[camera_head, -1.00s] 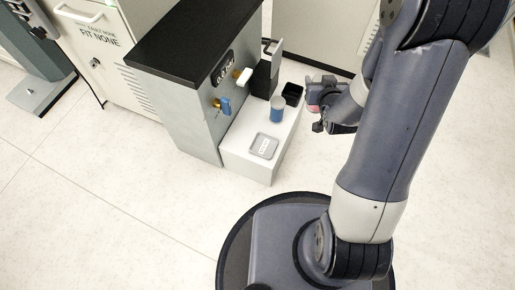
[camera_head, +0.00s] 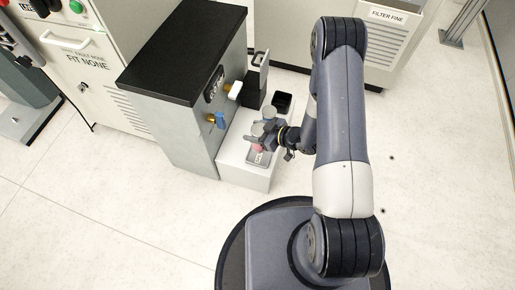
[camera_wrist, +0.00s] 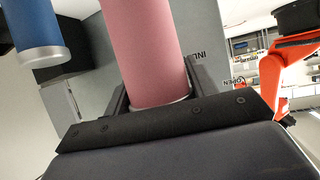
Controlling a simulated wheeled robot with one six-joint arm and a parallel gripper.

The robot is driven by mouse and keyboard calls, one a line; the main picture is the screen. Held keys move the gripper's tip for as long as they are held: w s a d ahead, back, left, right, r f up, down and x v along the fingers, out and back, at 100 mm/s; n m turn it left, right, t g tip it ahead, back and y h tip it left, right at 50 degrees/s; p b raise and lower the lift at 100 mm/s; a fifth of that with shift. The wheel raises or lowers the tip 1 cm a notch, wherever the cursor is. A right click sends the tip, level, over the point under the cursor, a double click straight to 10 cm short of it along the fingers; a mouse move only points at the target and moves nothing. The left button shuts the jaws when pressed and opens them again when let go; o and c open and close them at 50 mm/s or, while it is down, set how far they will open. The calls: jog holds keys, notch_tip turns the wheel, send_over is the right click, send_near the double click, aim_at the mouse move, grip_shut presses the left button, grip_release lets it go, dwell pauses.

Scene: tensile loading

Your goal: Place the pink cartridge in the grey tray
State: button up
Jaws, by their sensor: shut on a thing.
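The pink cartridge (camera_wrist: 145,45) stands between the fingers of my gripper (camera_wrist: 155,95) in the wrist view, and the gripper is shut on it. In the head view my gripper (camera_head: 262,138) is over the white bench, and a little of the pink cartridge (camera_head: 258,148) shows below it. The grey tray (camera_head: 252,160) lies at the front of the bench, partly hidden by the gripper and cartridge. I cannot tell whether the cartridge touches the tray.
A small black box (camera_head: 283,101) sits further back on the white bench (camera_head: 245,178).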

notch_tip(320, 180, down, 8)
jog(key=shift+r+b, duration=0.25)
jog(key=shift+b, duration=0.85)
jog(key=shift+f, duration=0.15)
jog(key=o, duration=1.3)
jog(key=shift+c, duration=0.2)
jog(key=shift+s+d+r, duration=0.1)
jog(key=shift+d+r, duration=0.2)
jog(key=shift+r, duration=0.05)
jog(key=p+v, duration=0.3)
jog(key=v, duration=0.8)
